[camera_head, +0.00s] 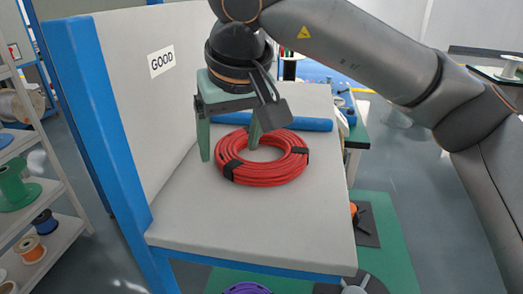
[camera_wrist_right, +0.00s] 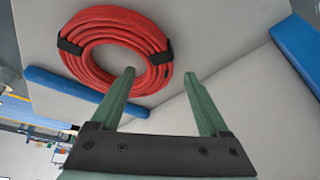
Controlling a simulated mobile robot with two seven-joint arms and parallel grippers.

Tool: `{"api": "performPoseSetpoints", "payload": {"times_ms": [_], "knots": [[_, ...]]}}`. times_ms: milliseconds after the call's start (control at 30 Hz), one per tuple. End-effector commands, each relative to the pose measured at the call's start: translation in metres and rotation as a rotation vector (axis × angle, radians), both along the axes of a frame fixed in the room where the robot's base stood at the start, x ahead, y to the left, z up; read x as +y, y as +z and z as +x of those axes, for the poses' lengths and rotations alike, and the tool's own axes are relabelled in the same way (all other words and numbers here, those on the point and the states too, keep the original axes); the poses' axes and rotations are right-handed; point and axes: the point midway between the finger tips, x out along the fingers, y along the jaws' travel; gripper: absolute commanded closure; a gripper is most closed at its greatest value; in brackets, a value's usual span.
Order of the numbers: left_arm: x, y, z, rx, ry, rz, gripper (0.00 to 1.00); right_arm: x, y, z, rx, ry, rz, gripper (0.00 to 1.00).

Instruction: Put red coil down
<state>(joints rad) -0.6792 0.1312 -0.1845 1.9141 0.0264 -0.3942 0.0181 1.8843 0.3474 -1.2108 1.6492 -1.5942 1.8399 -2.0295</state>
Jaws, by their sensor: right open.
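The red coil (camera_head: 262,170) lies flat on the light grey tabletop of the station marked GOOD. Black bands wrap it at its sides. My right gripper (camera_head: 228,152) is above the tabletop at the coil's far left edge, with its green fingers apart. In the right wrist view the coil (camera_wrist_right: 88,30) lies beyond the open fingers of the right gripper (camera_wrist_right: 165,80). One fingertip overlaps the coil's rim in that view; I cannot tell if it touches. My left gripper is not in view.
The grey tabletop (camera_head: 200,225) has free room in front of the coil. A blue bar (camera_head: 310,124) runs along its far edge. A white panel with a GOOD label (camera_head: 161,61) and a blue post (camera_head: 95,110) stand at the left. A shelf (camera_head: 50,205) with spools is further left.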

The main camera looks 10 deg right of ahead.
Motion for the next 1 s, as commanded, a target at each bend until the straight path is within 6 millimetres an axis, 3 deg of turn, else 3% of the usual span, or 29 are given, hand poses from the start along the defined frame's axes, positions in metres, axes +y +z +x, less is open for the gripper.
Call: {"api": "performPoseSetpoints", "payload": {"times_ms": [200, 467, 1000], "knots": [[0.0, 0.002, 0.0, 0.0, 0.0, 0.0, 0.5, 0.001, -0.024, 0.01, 0.001, -0.002, 0.0, 0.21], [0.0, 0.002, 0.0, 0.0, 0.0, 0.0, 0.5, 0.002, -0.026, 0.01, 0.0, -0.002, 0.001, 0.23], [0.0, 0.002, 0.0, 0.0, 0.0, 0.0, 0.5, 0.002, -0.025, 0.01, 0.0, -0.002, 0.001, 0.83]]}}
